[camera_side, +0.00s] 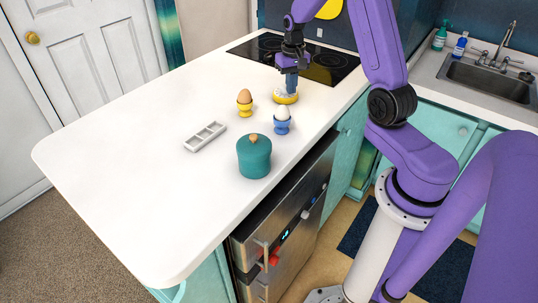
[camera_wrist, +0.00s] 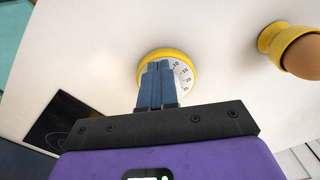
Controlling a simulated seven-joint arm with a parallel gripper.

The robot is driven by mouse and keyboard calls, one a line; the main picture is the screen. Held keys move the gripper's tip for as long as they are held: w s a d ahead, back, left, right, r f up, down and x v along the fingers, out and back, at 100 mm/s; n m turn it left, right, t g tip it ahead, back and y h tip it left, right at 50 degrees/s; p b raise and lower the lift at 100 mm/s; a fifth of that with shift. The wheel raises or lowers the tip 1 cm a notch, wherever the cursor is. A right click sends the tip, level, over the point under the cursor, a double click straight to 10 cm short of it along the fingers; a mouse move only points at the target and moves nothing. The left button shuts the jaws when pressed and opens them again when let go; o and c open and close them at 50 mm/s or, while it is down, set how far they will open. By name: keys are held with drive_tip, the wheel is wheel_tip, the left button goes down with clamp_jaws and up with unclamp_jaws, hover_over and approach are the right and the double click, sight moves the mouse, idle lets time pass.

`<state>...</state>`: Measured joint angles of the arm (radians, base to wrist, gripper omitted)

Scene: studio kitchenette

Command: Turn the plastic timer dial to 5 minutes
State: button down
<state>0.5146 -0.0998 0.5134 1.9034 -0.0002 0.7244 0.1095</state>
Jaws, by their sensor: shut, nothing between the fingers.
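The timer (camera_side: 285,97) is a round yellow piece with a white numbered dial, lying on the white counter near the cooktop. In the wrist view the timer (camera_wrist: 177,56) shows its yellow rim and some dial numbers on the right side. My gripper (camera_side: 291,90) points down at the timer from above, with its blue fingers shut together and nothing between them. In the wrist view the fingers (camera_wrist: 157,68) cover the middle and left of the dial. The pointer or knob is hidden, and I cannot tell whether the fingertips touch the dial.
A yellow egg cup (camera_side: 244,109) with a brown egg and a blue egg cup (camera_side: 282,126) with a white egg stand close by. A teal lidded pot (camera_side: 254,160) and a grey compartment tray (camera_side: 205,137) are nearer. The black cooktop (camera_side: 330,68) lies behind. The counter's left is clear.

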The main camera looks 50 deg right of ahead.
drive_tip(key=shift+w+a, duration=0.1)
drive_tip(key=shift+a, duration=0.1)
idle(0.6)
drive_tip(key=shift+s+a, duration=0.2)
drive_tip(key=shift+s, duration=0.1)
wheel_tip(320, 180, up, 6)
idle(0.5)
drive_tip(key=shift+w+d+f, duration=0.1)
drive_tip(key=shift+d+f, duration=0.1)
drive_tip(key=shift+f, duration=1.3)
drive_tip(key=shift+d+f, duration=0.2)
drive_tip(key=shift+f, duration=1.25)
drive_tip(key=shift+w+f, duration=0.1)
